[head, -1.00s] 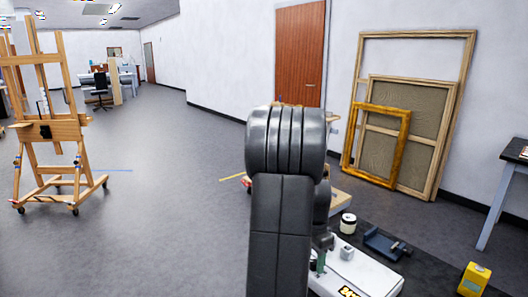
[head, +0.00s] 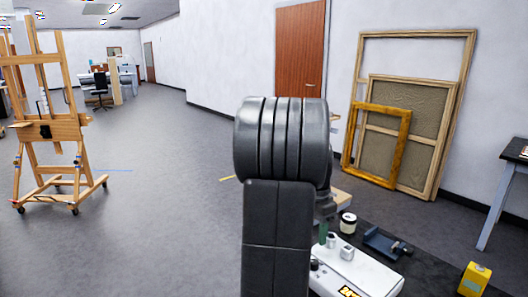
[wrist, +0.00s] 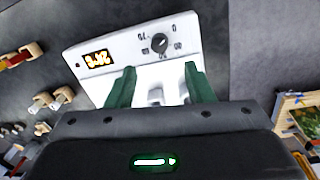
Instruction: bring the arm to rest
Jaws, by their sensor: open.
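My arm fills the middle of the head view and hides most of my gripper. In the wrist view my gripper (wrist: 160,86) shows two green fingers, spread apart with nothing held between them. They are over a white device (wrist: 127,45) with a dark dial and a lit orange display. The device also shows in the head view (head: 372,277), on a dark bench top, partly hidden by my arm. I cannot tell how far the fingertips are above it.
Wooden frames (head: 403,150) lean on the wall. An easel (head: 45,130) stands at left. The floor between is clear.

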